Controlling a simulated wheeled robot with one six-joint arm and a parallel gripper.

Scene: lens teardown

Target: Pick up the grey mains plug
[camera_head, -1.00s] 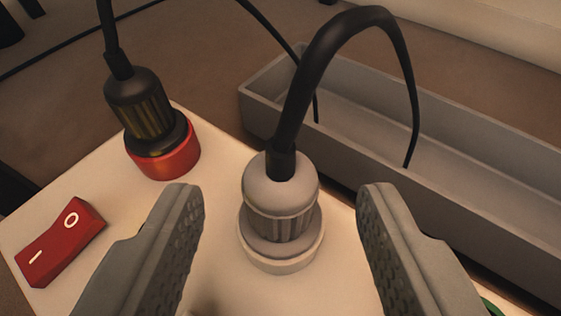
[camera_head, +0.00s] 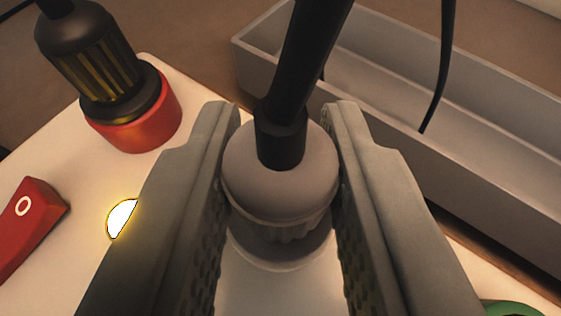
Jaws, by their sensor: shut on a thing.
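The grey mains plug (camera_head: 280,170) stands upright in the middle of the view, with a thick black cable (camera_head: 306,60) rising from its top. My gripper (camera_head: 283,190) is around it, one finger on each side, shut on the plug's body. The plug's lower part sits at a pale round socket (camera_head: 283,262) on the white board (camera_head: 130,175). The lower ribbed part of the plug is partly hidden between the fingers, so I cannot tell whether it is fully seated.
A black plug (camera_head: 92,60) stands in a red socket (camera_head: 150,120) at the upper left. A red rocker switch (camera_head: 30,222) and a glowing lamp (camera_head: 121,218) are at the left. A long grey trough (camera_head: 400,165) lies behind at right. A green part (camera_head: 512,308) shows at lower right.

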